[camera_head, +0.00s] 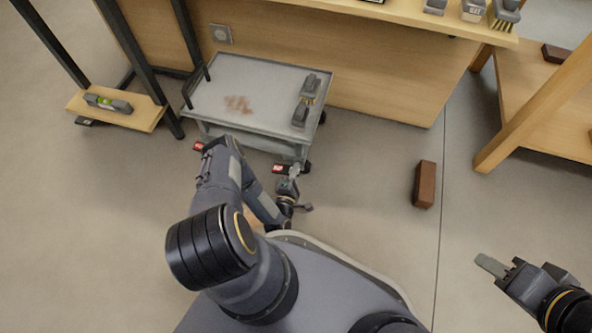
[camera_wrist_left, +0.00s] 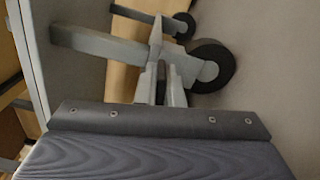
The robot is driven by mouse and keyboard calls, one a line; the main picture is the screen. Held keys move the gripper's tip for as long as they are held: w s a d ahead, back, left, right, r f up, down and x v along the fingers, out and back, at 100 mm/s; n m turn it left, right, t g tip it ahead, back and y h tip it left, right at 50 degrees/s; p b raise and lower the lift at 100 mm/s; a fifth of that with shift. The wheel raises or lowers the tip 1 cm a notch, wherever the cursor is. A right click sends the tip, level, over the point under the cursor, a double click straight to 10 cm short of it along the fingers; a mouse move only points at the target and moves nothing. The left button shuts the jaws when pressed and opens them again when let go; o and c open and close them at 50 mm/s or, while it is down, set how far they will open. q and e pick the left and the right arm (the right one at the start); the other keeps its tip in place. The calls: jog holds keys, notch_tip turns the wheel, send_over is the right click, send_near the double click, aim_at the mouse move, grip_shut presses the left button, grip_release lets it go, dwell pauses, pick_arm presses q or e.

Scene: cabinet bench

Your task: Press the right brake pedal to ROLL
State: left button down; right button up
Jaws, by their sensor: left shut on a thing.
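A low grey cart (camera_head: 240,108) stands against the bench, with red-marked brake pedals at its front corners. The left pedal (camera_head: 199,146) and the right brake pedal (camera_head: 278,168) both show small red labels. My left gripper (camera_head: 294,173) is low at the cart's front right corner, right beside the right pedal's red label, and shut. In the left wrist view its fingers (camera_wrist_left: 172,88) meet the grey metal beside a black caster wheel (camera_wrist_left: 213,66); the pedal's red face is hidden there. My right gripper (camera_head: 522,270) is open and empty above the floor at right.
A brown brick (camera_head: 424,184) lies on the floor right of the cart. A wooden shelf (camera_head: 150,118) with a level stands left. A wooden table leg (camera_head: 520,117) is at right. Floor between is clear.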

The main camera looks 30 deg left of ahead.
pick_arm(q)
jog(key=shift+f+m, duration=0.4)
jog(key=shift+m, duration=0.85)
jog(key=shift+f+m, duration=0.35)
jog(key=shift+m, duration=0.9)
jog(key=c, duration=1.6)
grip_release()
jog(key=shift+o, duration=0.2)
